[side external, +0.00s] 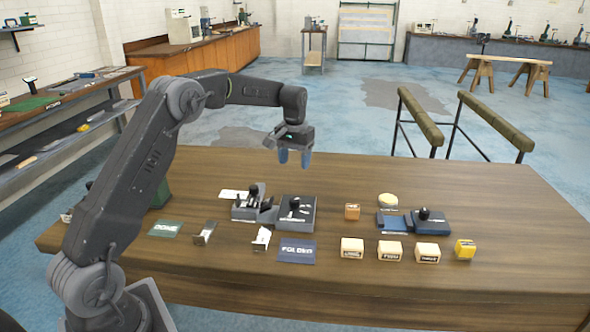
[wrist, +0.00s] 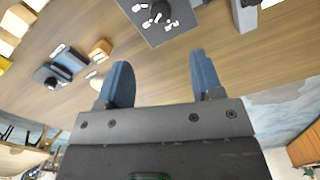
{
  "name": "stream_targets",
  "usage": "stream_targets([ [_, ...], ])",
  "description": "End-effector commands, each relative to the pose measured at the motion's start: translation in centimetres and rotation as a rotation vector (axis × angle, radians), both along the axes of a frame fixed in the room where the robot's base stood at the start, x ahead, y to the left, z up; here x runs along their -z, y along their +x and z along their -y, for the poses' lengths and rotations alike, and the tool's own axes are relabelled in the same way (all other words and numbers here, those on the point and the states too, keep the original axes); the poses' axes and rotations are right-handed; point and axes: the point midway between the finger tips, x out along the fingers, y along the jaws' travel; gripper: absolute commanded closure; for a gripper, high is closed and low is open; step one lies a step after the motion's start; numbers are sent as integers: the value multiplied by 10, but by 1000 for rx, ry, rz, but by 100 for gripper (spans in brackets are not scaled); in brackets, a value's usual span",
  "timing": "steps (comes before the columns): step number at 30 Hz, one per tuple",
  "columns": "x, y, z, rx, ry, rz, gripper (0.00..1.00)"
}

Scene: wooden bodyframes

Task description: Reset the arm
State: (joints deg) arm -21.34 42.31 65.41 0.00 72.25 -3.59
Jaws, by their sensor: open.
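My gripper (side external: 294,158) hangs above the wooden table, with its blue fingers pointing down. It is open and empty; in the wrist view the two blue fingers (wrist: 161,84) stand apart with bare table between them. In the side view my arm is raised and bent, reaching over the table from the left. The fingertips are well clear of the dark grey block with a black knob (side external: 295,212), which stands below them. That block also shows in the wrist view (wrist: 150,32), beyond the fingers.
The table (side external: 500,205) holds a grey fixture (side external: 248,203), a blue pad unit (side external: 430,222), a "FOLDED" mat (side external: 296,252), a green mat (side external: 165,229), an orange block (side external: 352,211), several pale labelled blocks (side external: 390,251) and a yellow block (side external: 465,249). Padded rails (side external: 420,116) stand behind.

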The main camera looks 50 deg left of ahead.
Motion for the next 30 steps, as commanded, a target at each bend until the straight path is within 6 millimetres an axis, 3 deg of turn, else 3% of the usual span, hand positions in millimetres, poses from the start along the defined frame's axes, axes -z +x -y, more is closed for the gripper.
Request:
stream_targets([
  [4,-24,-10,16,25,11,30,40],
  [8,-62,-35,48,74,29,80,40],
  [12,-99,-75,85,134,49,146,40],
  [18,-130,-143,132,219,73,240,40],
  [24,-137,-218,169,303,90,336,40],
  [30,-120,-285,193,377,102,425,40],
])
